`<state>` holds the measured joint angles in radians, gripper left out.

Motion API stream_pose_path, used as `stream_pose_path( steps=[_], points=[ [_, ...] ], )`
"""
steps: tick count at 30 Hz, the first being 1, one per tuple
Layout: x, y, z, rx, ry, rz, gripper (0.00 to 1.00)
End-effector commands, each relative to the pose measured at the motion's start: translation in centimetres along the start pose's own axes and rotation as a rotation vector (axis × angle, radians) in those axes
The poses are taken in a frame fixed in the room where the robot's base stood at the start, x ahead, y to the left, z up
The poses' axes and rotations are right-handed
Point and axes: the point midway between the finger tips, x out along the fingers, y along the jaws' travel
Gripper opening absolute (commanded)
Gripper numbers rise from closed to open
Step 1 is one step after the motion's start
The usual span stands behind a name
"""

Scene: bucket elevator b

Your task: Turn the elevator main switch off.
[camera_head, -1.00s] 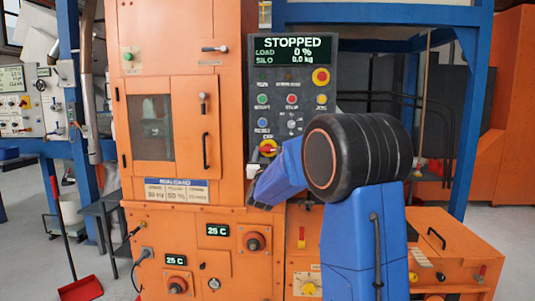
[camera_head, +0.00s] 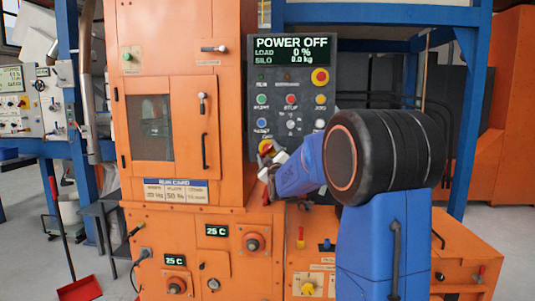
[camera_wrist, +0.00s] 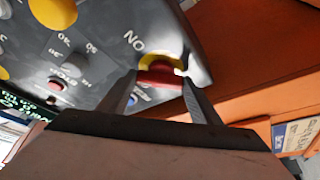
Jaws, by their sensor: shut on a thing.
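The main switch is a red knob on a yellow plate at the lower left of the grey control panel. In the head view only part of the main switch (camera_head: 264,146) shows, because my gripper (camera_head: 269,163) covers the rest. In the wrist view the main switch (camera_wrist: 161,72) sits between the two fingers of my gripper (camera_wrist: 160,84), which are shut on its knob. "ON" is printed beside it. The panel display (camera_head: 291,50) reads "POWER OFF", with load 0 % and silo 0.0 kg.
An orange lower cabinet (camera_head: 190,235) juts out below.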

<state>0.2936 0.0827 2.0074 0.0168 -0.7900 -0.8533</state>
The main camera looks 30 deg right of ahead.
Motion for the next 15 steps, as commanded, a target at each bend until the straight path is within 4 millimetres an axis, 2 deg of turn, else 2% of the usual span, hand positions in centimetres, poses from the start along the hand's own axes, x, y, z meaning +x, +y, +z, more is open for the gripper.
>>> stream_pose_path(
  steps=[15],
  points=[
    [0.02, 0.33, -0.16, -0.442, 0.001, -0.182, 0.35]
  ],
)
